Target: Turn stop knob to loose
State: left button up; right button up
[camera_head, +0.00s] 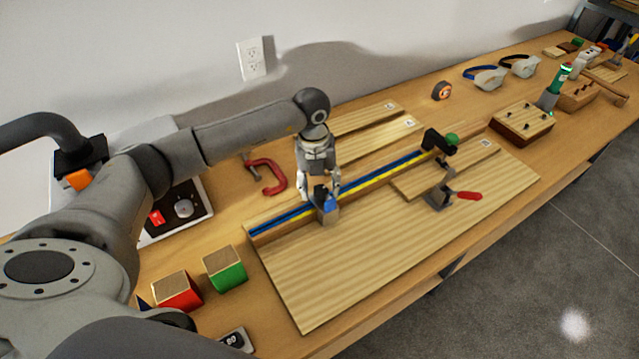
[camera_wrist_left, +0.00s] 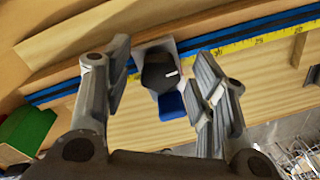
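The stop is a small grey block (camera_head: 327,215) on the blue-and-yellow ruler rail (camera_head: 382,178) of the wooden board. In the left wrist view its dark round knob (camera_wrist_left: 158,74) shows a short white mark pointing right, with a blue tab (camera_wrist_left: 172,105) just below. My left gripper (camera_head: 320,192) is over the stop, pointing down. In the left wrist view my left gripper (camera_wrist_left: 166,66) is open, one finger on each side of the knob, with visible gaps. The fingers partly hide the stop in the head view. Any label for loose is not readable. My right gripper does not show.
A red C-clamp (camera_head: 275,175) lies behind the rail, left of my left gripper. A red-handled toggle clamp (camera_head: 440,196) stands right of the stop. A green block (camera_head: 226,272) and a red block (camera_head: 178,292) sit front left. The board's front is clear.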

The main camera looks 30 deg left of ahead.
pick_arm(q)
jog(key=c, duration=0.9)
jog(key=shift+o, duration=0.2)
jog(key=shift+n, duration=0.4)
jog(key=n, duration=0.5)
jog(key=shift+s+n, duration=0.1)
jog(key=shift+n, duration=0.2)
jog(key=n+p, duration=0.1)
jog(key=n, duration=0.5)
jog(key=shift+y, duration=0.3)
jog(key=o, duration=1)
